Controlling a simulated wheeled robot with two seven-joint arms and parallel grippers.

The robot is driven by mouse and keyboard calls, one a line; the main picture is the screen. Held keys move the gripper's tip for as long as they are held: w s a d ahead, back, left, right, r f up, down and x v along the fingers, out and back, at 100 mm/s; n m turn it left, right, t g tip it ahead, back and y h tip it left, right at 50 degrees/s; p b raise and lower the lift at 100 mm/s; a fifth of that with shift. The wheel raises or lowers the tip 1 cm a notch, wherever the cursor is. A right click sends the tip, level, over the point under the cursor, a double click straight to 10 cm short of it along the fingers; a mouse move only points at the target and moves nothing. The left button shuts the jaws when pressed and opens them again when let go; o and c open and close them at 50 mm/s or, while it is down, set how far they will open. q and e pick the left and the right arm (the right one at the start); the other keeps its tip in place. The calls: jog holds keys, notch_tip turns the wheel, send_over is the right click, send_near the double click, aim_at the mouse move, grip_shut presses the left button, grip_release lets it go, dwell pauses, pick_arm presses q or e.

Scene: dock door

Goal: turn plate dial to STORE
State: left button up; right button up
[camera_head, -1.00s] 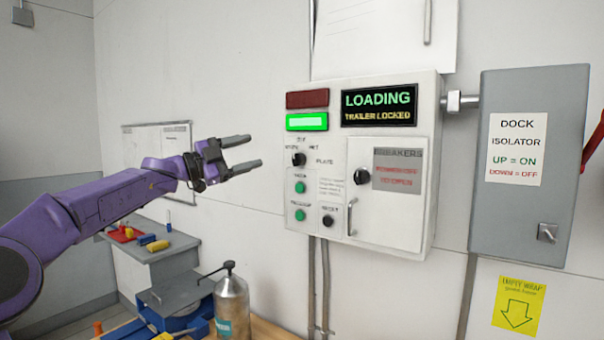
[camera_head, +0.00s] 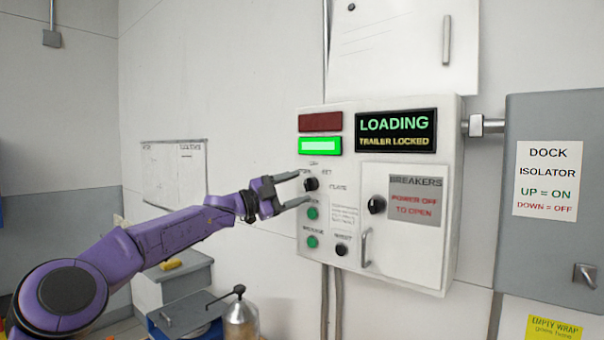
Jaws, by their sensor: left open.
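The plate dial (camera_head: 311,184) is a small black knob at the upper left of the white control box (camera_head: 455,200), with small labels around it that are too blurred to read fully. My left gripper (camera_head: 306,188) is open, its two fingertips at the dial, one above and one below it. I cannot tell whether they touch it. The display (camera_head: 396,131) reads LOADING, TRAILER LOCKED. The green lamp (camera_head: 320,146) is lit and the red lamp (camera_head: 320,122) above it is dark. My right gripper is not in view.
Below the dial are two green buttons (camera_head: 313,214) and a black reset knob (camera_head: 341,250). To the right is the breakers door (camera_head: 405,245) with its own black knob (camera_head: 376,205) and handle. A grey dock isolator box (camera_head: 550,240) hangs farther right. A metal bottle (camera_head: 241,322) stands below.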

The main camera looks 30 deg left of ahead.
aim_at(310, 184)
pick_arm(q)
jog(key=shift+x, duration=1.25)
jog(key=shift+s+a, duration=0.1)
jog(key=shift+s, duration=0.1)
jog(key=shift+w, duration=0.1)
jog(key=c, duration=1)
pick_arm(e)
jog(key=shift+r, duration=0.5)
